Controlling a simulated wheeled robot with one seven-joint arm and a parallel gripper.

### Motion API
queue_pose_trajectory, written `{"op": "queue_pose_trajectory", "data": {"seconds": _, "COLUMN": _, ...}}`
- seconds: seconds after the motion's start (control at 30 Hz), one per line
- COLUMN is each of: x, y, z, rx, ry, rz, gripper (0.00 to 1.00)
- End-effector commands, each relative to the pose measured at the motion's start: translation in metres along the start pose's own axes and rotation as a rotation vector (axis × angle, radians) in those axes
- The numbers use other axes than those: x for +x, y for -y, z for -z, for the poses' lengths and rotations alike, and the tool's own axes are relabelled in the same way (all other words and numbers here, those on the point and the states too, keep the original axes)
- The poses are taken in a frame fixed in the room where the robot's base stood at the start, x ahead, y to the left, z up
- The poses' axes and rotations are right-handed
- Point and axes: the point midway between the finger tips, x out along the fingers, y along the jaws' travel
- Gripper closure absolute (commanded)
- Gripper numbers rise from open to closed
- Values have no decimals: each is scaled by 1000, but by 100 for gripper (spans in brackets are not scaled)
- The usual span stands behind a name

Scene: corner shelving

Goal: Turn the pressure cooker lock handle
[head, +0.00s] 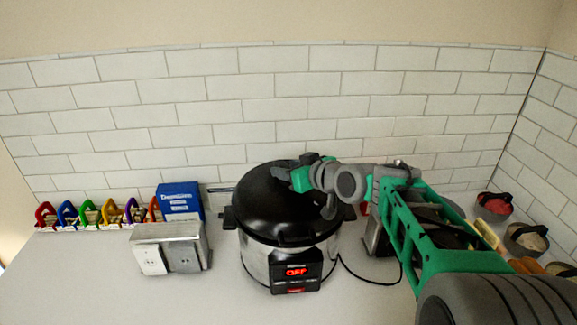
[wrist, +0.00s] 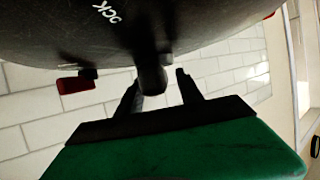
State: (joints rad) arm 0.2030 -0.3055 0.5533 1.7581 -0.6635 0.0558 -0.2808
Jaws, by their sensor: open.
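The pressure cooker has a black domed lid (head: 262,205) over a silver body (head: 258,262) and stands on the counter in the head view. Its front display reads OFF. My gripper (head: 287,173) is at the back top of the lid, coming in from the right. In the wrist view, the dark lid (wrist: 60,30) fills the top, with white lettering ending in "OCK". A dark lock handle (wrist: 152,74) sticks out from it. My gripper (wrist: 159,79) is open, with one finger on each side of the handle's end. I cannot tell whether either finger touches it.
A metal outlet box (head: 168,230) and a blue box (head: 180,200) stand left of the cooker, by a row of coloured holders (head: 95,214). Lidded bowls (head: 525,238) are at the right. A tiled wall (head: 270,110) closes the back. The front left counter is clear.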

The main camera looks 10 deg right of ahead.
Motion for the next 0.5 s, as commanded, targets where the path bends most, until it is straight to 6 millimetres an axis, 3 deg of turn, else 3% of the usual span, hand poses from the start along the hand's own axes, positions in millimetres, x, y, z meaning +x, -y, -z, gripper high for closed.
{"op": "queue_pose_trajectory", "data": {"seconds": 0.13, "x": 0, "y": 0, "z": 0, "rx": 0, "ry": 0, "rz": 0, "gripper": 57}}
{"op": "queue_pose_trajectory", "data": {"seconds": 0.5, "x": 0, "y": 0, "z": 0, "rx": 0, "ry": 0, "rz": 0, "gripper": 87}}
